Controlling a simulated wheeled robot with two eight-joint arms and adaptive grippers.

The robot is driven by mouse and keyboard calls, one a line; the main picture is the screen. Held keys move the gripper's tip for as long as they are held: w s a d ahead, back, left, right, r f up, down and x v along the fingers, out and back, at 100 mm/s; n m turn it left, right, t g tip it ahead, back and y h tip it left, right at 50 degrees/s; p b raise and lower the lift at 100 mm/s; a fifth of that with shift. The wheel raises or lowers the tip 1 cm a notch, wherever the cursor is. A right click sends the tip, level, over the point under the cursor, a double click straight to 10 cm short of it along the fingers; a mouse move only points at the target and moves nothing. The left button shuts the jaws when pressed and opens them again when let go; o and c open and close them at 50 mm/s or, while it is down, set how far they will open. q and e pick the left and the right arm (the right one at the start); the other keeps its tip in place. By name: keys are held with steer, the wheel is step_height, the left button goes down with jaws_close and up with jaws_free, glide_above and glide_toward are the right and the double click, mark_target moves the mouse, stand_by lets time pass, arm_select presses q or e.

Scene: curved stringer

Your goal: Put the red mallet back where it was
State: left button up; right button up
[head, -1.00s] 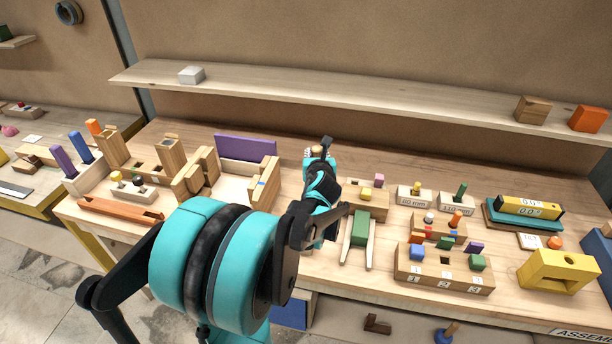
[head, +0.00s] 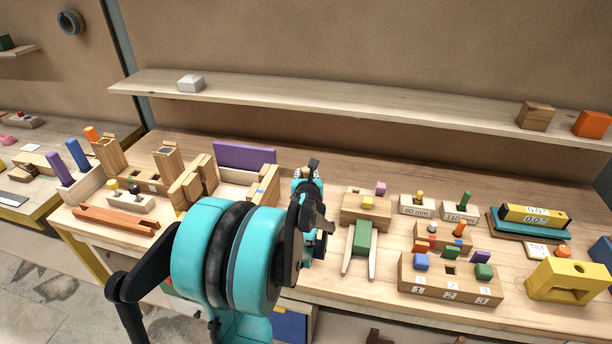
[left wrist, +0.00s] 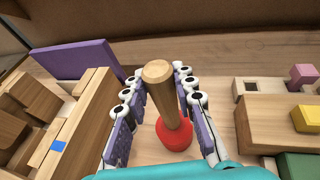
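The red mallet (left wrist: 174,138) shows in the left wrist view, standing on its red head with its wooden handle pointing up. It seems to rest on the wooden bench top. My left gripper (left wrist: 159,76) has one finger on each side of the handle, with gaps visible between the pads and the wood, so it looks open. In the head view my left gripper (head: 307,175) is over the bench between the purple board and the block with the green piece. My own arm hides most of the mallet there. My right gripper is not in view.
A purple board (head: 245,157) and wooden blocks (head: 198,180) stand left of the gripper. A wooden block with yellow and pink pieces (head: 365,208) and a green piece on pale legs (head: 361,238) are close on its right. A shelf (head: 350,101) runs behind.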

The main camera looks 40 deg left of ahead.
arm_select(q)
steer(key=o, duration=0.4)
steer(key=shift+s+d+r+p, duration=0.15)
steer(key=shift+d+r+p, duration=0.05)
steer(key=shift+r+p, duration=0.15)
steer(key=p+v, duration=0.3)
steer(key=v, duration=0.9)
steer(key=s+d+f+n+g+h, duration=0.1)
steer(key=s+d+n+h, duration=0.2)
steer(key=d+n, duration=0.6)
steer(key=s+d+f+n+g+h, duration=0.1)
steer(key=s+d+f+n+h, duration=0.1)
steer(key=d+n, duration=0.7)
steer(key=s+d+f+n+h, duration=0.1)
steer(key=s+d+n+h, duration=0.3)
steer(key=d+n, duration=0.4)
steer(key=shift+d+f+n+g+h, duration=0.2)
steer(key=shift+d+h, duration=0.1)
steer(key=shift+d, duration=0.45)
steer(key=shift+d+f+n+g+h, duration=0.1)
steer(key=shift+d+n+g+h, duration=0.15)
steer(key=shift+d, duration=0.5)
